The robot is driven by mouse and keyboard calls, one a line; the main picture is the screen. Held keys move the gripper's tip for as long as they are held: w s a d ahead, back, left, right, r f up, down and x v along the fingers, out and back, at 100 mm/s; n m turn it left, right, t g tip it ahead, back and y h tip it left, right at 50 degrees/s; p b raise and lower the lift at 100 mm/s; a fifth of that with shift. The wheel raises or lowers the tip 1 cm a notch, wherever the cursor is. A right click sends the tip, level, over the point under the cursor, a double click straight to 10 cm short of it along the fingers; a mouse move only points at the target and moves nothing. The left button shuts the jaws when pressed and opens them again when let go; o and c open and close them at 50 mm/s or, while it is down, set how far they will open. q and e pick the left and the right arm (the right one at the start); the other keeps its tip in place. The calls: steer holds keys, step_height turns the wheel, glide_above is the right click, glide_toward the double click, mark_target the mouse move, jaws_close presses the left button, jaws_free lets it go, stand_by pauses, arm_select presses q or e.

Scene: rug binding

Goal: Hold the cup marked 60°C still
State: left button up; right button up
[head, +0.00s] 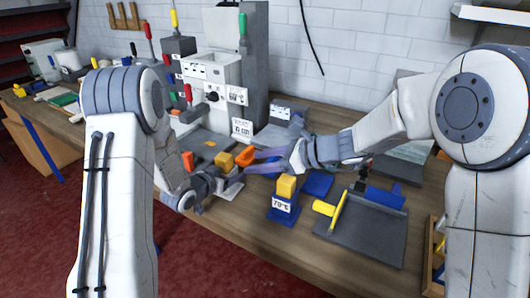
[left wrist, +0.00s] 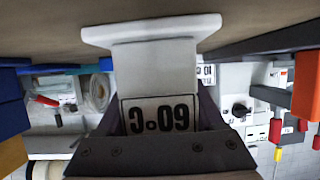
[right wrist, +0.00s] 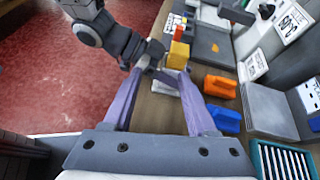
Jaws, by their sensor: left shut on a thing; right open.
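The white cup marked 60°C (left wrist: 158,112) shows upside down in the left wrist view, with its wide white base at the top. My left gripper (left wrist: 160,135) is shut on the cup's body. In the head view the left gripper (head: 212,186) is above the front edge of the bench, and the cup's white base (head: 229,189) shows partly. A yellow block (right wrist: 178,55) appears over the cup in the right wrist view. My right gripper (right wrist: 162,72) is open, its fingertips pointing toward the cup; whether they touch it I cannot tell.
A blue holder marked 70°C (head: 283,207) with a yellow block stands to the right. Orange pieces (right wrist: 220,87) lie near the right gripper. A grey plate with a yellow roller (head: 325,208) is farther right. A machine with levers (head: 212,75) stands behind. The front bench strip is clear.

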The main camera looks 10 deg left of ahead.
steer(key=w+m+t, duration=0.1)
steer(key=w+m, duration=0.1)
steer(key=w, duration=0.1)
glide_toward(222, 155)
steer(key=x, duration=0.7)
steer(key=shift+f, duration=0.35)
steer(key=shift+s, duration=0.1)
jaws_close()
steer(key=shift+c, duration=2.2)
jaws_free()
steer(key=shift+y, duration=0.3)
jaws_close()
steer(key=shift+r, duration=0.2)
